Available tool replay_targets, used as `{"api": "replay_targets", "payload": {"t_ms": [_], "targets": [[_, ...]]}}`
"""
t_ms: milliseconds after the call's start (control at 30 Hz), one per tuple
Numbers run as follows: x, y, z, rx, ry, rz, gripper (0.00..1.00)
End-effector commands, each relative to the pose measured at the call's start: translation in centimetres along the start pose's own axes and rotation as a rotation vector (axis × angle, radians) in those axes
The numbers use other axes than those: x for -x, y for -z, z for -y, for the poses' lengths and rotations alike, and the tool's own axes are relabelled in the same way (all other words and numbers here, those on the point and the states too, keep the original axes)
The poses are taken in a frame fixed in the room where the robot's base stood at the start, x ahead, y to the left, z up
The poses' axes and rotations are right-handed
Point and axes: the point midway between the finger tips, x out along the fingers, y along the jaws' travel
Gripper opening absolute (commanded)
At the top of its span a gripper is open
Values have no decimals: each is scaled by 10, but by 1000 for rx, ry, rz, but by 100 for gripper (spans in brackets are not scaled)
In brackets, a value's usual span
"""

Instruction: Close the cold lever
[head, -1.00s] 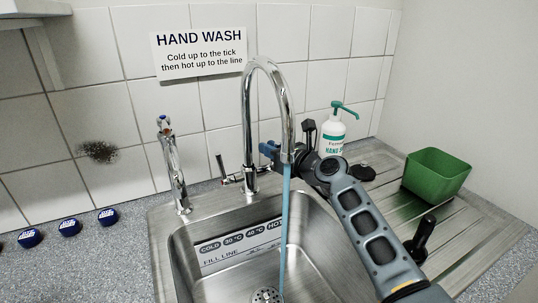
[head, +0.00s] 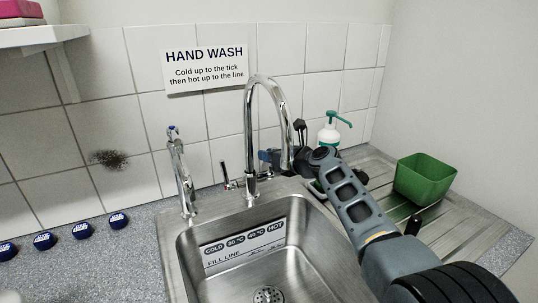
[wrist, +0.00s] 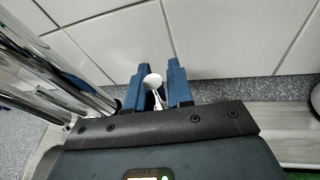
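The curved chrome tap (head: 248,120) stands behind the steel sink (head: 290,235), and no water shows at its spout. One lever (head: 223,172) with a dark, reddish end stands upright on the tap's left. The cold lever, on the right, is hidden in the head view behind my gripper (head: 268,157). In the wrist view, a pale round-ended lever (wrist: 152,81) sits between the blue fingers of my gripper (wrist: 157,88). The fingers are apart around it, with a narrow gap showing on the right side; I see no clear clamping.
A second, slimmer tap (head: 180,175) stands at left. A soap bottle (head: 329,133) stands behind my arm, and a green tub (head: 425,178) on the drainer at right. Tiled wall (wrist: 225,35) lies close beyond the fingers. Several blue caps (head: 82,230) lie at left.

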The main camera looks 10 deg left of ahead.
Motion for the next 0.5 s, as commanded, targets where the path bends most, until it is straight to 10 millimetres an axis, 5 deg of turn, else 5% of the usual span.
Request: {"api": "replay_targets", "payload": {"t_ms": [167,500], "targets": [[0,0,0,0,0,0,39],[3,-1,-1,1,-3,0,39]]}}
